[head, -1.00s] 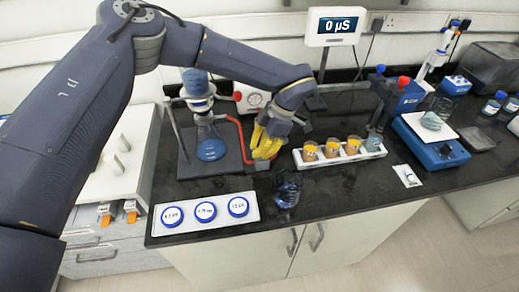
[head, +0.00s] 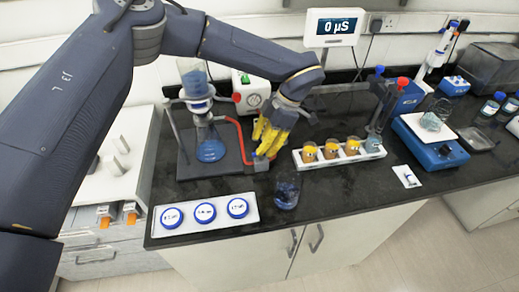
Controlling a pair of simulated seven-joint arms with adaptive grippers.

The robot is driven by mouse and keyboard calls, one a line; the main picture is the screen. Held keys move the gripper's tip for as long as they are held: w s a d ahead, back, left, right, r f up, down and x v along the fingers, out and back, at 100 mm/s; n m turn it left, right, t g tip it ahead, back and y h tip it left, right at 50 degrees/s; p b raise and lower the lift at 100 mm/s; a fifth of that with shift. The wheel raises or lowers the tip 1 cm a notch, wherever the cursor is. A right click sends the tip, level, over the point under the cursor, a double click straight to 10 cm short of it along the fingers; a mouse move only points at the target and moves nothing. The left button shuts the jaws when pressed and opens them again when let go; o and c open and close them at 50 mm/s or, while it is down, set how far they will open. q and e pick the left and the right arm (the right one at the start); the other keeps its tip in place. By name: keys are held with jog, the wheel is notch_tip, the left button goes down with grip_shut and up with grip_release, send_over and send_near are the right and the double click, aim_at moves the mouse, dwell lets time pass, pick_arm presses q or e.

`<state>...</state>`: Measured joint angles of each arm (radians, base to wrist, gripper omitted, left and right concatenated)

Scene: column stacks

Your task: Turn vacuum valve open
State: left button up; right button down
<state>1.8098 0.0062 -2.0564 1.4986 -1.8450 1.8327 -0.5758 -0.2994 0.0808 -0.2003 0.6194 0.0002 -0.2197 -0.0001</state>
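My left gripper (head: 266,150), with yellow fingers, points down at the right end of the filter stand. Its fingertips are just above or at a small grey block (head: 262,164), which looks like the vacuum valve. A red tube (head: 241,138) runs from the flask (head: 210,148) towards this block. The fingers partly hide the block and any handle, so I cannot tell its position or whether they touch it. Finger spacing is unclear. The flask holds blue liquid under a glass funnel (head: 195,85). My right gripper is not in view.
A white rack of orange and blue vials (head: 338,158) is to the right. A tray with blue-lidded dishes (head: 205,228) lies front left.

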pick_arm(q)
jog(key=v, duration=0.8)
jog(key=shift+d+r, duration=0.15)
jog(key=shift+r, duration=0.2)
